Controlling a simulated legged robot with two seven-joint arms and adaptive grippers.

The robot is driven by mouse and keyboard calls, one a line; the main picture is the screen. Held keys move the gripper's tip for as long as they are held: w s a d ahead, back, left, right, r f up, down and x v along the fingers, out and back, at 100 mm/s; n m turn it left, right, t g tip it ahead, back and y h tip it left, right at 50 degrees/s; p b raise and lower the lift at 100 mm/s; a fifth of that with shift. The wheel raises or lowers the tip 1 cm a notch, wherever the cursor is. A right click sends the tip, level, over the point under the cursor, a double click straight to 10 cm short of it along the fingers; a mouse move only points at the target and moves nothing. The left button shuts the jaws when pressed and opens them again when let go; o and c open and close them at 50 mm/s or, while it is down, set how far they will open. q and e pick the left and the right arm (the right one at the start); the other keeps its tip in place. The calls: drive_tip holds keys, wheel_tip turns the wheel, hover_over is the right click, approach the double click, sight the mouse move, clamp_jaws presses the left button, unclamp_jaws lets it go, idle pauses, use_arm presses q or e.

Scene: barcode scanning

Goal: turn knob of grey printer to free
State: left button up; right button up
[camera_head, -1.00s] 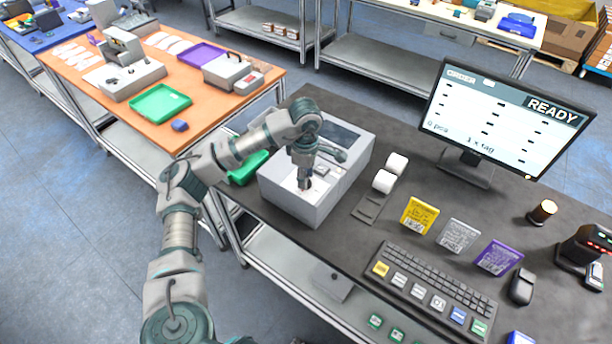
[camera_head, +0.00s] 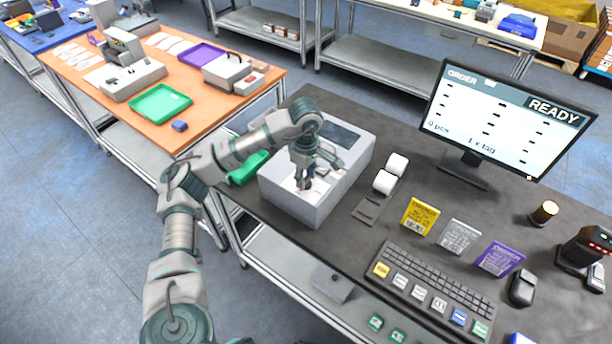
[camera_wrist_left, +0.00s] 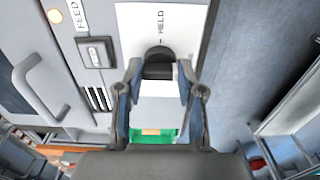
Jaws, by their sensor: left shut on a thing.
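The grey printer (camera_head: 290,203) is a box on the dark table, with an opening in its top. My left gripper (camera_head: 304,182) reaches down at the printer's near left part. In the left wrist view my left gripper (camera_wrist_left: 160,78) has its two fingers on either side of a dark round knob (camera_wrist_left: 158,54), shut on it. The word HELD with a small mark is printed beside the knob on a white panel (camera_wrist_left: 185,22). The fingers hide part of the knob, and I cannot tell its exact angle. My right gripper is not in view.
A FEED button (camera_wrist_left: 97,53) and a grey handle (camera_wrist_left: 40,85) sit beside the knob. White rolls (camera_head: 385,181) stand right of the printer. A monitor (camera_head: 505,118) reading READY, colored tag packs and a keyboard (camera_head: 435,285) are farther right. A green tray (camera_head: 248,167) lies behind my arm.

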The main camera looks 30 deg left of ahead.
use_arm(q)
drive_tip(key=o, duration=1.1)
drive_tip(key=shift+w+a+r, duration=0.1)
drive_tip(key=shift+w+r, duration=0.05)
drive_tip(key=shift+r, duration=0.05)
drive_tip(key=shift+o, duration=0.2)
drive_tip(key=shift+f, duration=0.15)
wheel_tip(320, 180, up, 12)
drive_tip(key=shift+a+f, duration=0.1)
drive_tip(key=shift+f, duration=0.05)
